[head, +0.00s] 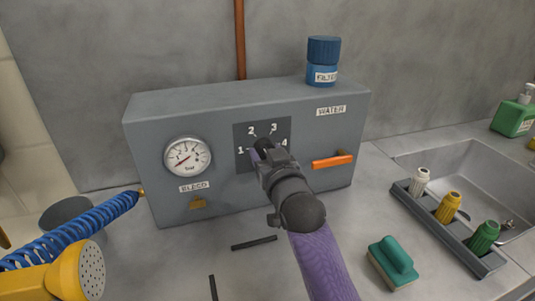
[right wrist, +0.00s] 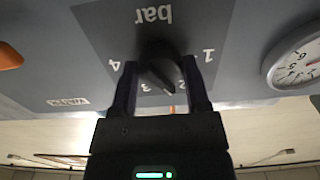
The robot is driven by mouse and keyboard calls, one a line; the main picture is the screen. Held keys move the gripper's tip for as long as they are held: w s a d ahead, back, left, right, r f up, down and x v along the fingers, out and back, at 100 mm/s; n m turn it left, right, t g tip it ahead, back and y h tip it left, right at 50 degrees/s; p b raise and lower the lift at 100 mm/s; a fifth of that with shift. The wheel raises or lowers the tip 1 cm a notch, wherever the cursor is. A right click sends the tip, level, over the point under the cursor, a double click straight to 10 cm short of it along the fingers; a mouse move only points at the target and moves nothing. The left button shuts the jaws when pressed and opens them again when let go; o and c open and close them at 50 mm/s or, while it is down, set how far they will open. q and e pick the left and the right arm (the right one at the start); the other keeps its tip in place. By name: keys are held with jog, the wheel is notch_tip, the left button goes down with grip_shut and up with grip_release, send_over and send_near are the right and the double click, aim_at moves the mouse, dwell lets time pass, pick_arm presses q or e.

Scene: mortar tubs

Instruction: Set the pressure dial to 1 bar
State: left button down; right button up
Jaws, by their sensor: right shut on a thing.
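The pressure dial is a dark knob (right wrist: 158,60) on a dark plate (head: 284,130) on the front of a grey box (head: 230,103). The plate is marked 1, 2, 3 and 4, and the right wrist view shows the word "bar" upside down. My right gripper (head: 262,148) is shut on the knob, with one finger on each side of it in the right wrist view. My left gripper is not in view.
A round gauge (head: 187,156) is left of the plate, its red needle toward the lower left. A brass piece (head: 198,203) sits under the "BLEED" label; an orange handle (head: 332,161) is under "WATER". A blue filter (head: 323,62) stands on top. A blue coiled hose (head: 75,231) is left.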

jog(key=shift+r+n+p, duration=0.15)
jog(key=shift+n+p, duration=0.55)
jog(key=shift+p, duration=0.05)
jog(key=shift+n+p, duration=0.65)
jog(key=shift+n, duration=0.15)
jog(key=shift+n+p, duration=0.6)
jog(key=shift+n, duration=0.3)
jog(key=shift+n+p, duration=0.4)
jog(key=shift+n, duration=0.9)
jog(key=shift+n+p, duration=0.4)
jog(key=shift+n, duration=0.4)
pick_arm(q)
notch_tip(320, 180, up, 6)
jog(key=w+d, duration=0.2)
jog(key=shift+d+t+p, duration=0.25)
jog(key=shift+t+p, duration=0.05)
pick_arm(e)
jog(key=shift+d+n, duration=0.1)
jog(key=shift+n, duration=1.3)
